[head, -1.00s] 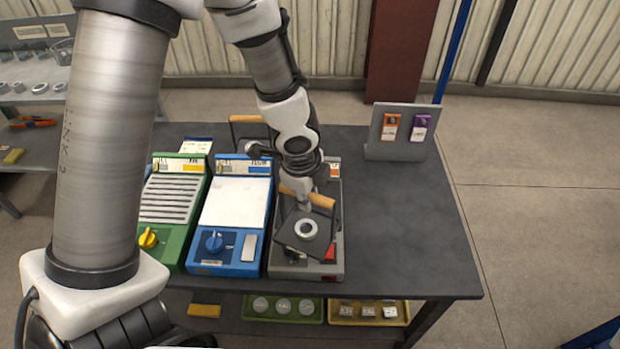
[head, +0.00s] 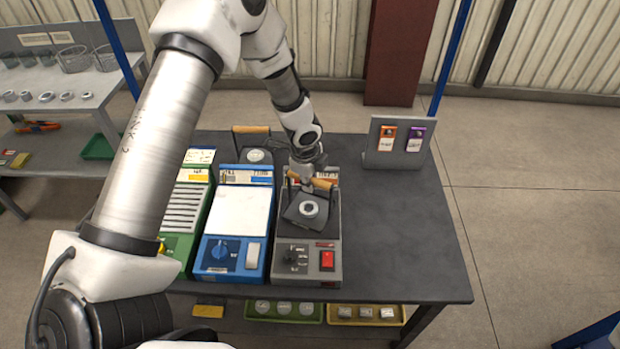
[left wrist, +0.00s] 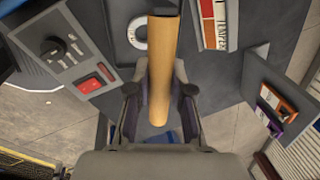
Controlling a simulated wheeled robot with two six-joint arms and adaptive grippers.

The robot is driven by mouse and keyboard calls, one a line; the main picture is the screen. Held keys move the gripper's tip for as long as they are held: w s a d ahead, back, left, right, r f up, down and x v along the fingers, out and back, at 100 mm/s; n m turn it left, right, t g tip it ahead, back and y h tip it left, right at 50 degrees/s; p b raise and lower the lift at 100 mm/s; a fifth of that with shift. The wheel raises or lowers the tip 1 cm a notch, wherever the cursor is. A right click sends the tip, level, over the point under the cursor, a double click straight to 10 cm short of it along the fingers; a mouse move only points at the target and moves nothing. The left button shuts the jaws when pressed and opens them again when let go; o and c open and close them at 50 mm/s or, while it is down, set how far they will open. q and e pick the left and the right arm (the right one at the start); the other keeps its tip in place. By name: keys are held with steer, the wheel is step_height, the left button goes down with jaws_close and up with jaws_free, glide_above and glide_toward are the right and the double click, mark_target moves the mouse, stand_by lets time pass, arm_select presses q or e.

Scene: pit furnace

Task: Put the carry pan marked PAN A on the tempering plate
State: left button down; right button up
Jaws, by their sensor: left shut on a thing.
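The wrist view shows an orange and white label (left wrist: 215,22) reading about "TEMPER". A second wooden-handled pan (head: 252,130) with a ring stands behind the blue unit. I cannot read a PAN A mark on either pan. My right gripper is not in view.
The blue unit (head: 236,210) with a white top and the green unit (head: 192,205) stand left of the grey one. A grey stand (head: 393,160) with orange and purple tags is at the back right. The table (head: 400,235) is clear right of the grey unit.

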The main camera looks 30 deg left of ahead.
arm_select(q)
steer(key=c, duration=1.5)
jaws_free()
steer(key=shift+f, duration=0.1)
steer(key=o, duration=0.5)
steer(key=shift+c, duration=0.2)
